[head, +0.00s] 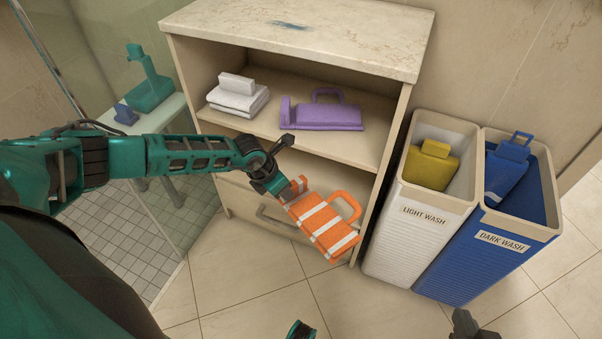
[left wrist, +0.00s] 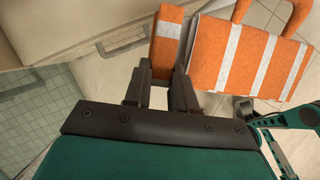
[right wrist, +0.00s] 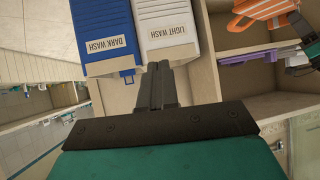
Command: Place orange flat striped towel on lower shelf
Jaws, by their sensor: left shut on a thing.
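The orange flat towel with white stripes (head: 325,228) hangs tilted in front of the cabinet's lower part. It has a loop handle and a narrow tab at its near end. My left gripper (head: 287,190) is shut on that tab; the left wrist view shows the fingers around the tab (left wrist: 166,45). The lower shelf (head: 335,180) is the open compartment beneath the shelf board; the arm and towel partly hide it. The towel is outside it. My right gripper (right wrist: 160,82) is shut and empty, pointing toward the laundry bins.
The upper shelf holds a white folded towel stack (head: 238,95) and a purple towel (head: 322,113). A drawer handle (head: 283,226) is below the lower shelf. The light wash bin (head: 425,225) and dark wash bin (head: 490,250) stand right of the cabinet.

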